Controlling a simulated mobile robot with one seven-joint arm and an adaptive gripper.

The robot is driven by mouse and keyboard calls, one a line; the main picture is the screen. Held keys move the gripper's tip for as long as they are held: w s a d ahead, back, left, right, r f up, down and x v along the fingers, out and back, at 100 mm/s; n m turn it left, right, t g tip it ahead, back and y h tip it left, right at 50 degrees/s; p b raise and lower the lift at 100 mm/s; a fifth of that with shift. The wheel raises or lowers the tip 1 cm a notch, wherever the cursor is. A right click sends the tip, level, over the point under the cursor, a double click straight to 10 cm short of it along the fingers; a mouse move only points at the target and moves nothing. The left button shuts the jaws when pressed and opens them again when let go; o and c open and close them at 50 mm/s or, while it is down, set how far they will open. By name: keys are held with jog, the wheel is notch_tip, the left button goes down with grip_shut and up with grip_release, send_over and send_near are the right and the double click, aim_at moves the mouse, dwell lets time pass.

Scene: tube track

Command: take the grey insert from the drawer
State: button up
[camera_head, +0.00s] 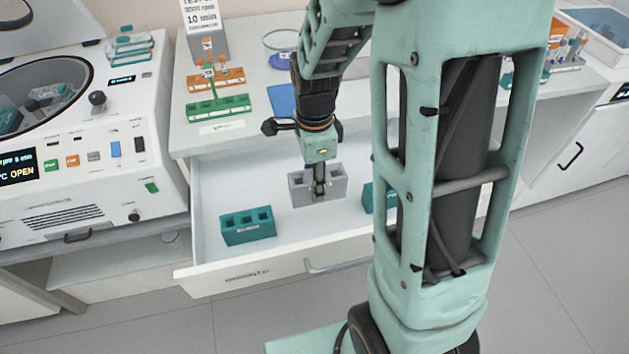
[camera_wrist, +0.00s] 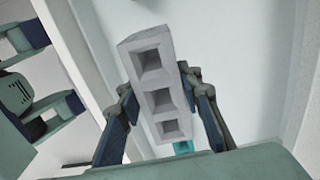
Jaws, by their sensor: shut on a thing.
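The grey insert (camera_head: 301,187) is a block with several square holes, in the open drawer (camera_head: 215,178). My gripper (camera_head: 319,191) reaches down from above and is shut on the grey insert. In the wrist view the insert (camera_wrist: 152,84) stands between the two fingers (camera_wrist: 165,125), its holes facing the camera. I cannot tell whether its base touches the drawer floor. A teal insert (camera_head: 247,226) sits in the drawer to the left of it. Another teal insert (camera_head: 367,197) is to the right, partly hidden by my arm.
A white centrifuge (camera_head: 90,150) with an open lid stands left of the drawer. On the counter above are a green rack (camera_head: 218,107), an orange rack (camera_head: 213,80), a blue pad (camera_head: 281,99) and a glass dish (camera_head: 283,42). My arm hides the drawer's right part.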

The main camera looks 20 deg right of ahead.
jog(key=shift+r+p, duration=1.95)
jog(key=shift+r, duration=0.55)
jog(key=shift+f, duration=0.1)
